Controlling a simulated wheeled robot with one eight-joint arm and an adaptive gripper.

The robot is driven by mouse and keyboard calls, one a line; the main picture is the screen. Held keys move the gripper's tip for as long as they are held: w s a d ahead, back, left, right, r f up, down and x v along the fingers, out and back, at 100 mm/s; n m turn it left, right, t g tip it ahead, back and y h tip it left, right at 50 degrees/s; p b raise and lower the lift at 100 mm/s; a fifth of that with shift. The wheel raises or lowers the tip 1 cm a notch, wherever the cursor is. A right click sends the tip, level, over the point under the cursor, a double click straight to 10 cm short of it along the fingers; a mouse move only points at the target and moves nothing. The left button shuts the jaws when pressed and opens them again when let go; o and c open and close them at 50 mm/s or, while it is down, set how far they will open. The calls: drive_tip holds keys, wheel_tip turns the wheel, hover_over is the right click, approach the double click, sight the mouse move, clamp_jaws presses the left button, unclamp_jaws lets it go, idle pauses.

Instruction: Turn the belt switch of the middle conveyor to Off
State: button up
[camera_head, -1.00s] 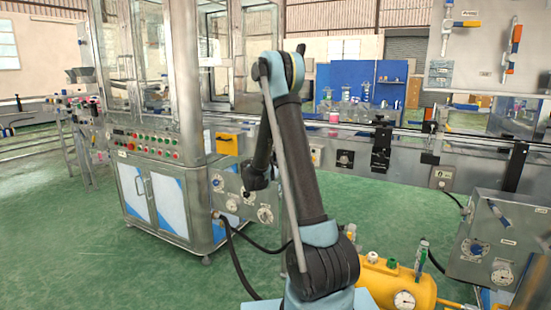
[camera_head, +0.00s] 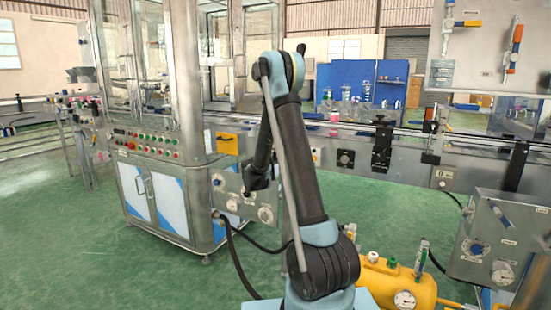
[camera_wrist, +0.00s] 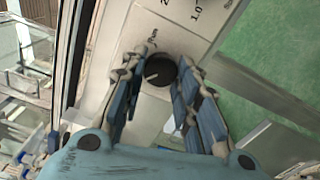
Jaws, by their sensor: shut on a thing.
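In the wrist view a round black knob (camera_wrist: 160,70) with a pale pointer line sits on a light panel (camera_wrist: 123,45). My gripper (camera_wrist: 162,82) has its blue-grey fingers on either side of this knob and is shut on it. The pointer line slants toward the picture's left. Printed marks, one reading 1.0, lie above the knob; the lettering beside it is too blurred to read. In the head view the fingertips and this knob cannot be made out, with my arm in front.
A conveyor (camera_head: 405,172) runs behind my arm, with another black knob (camera_head: 345,158) on its side. A machine cabinet (camera_head: 165,200) stands left. A yellow tank (camera_head: 400,284) and a grey control box (camera_head: 500,240) are close at lower right. Green floor is open at left.

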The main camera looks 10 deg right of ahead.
drive_tip(key=shift+f, duration=0.1)
drive_tip(key=o, duration=1.1)
drive_tip(key=shift+c, duration=0.2)
drive_tip(key=v, duration=1.2)
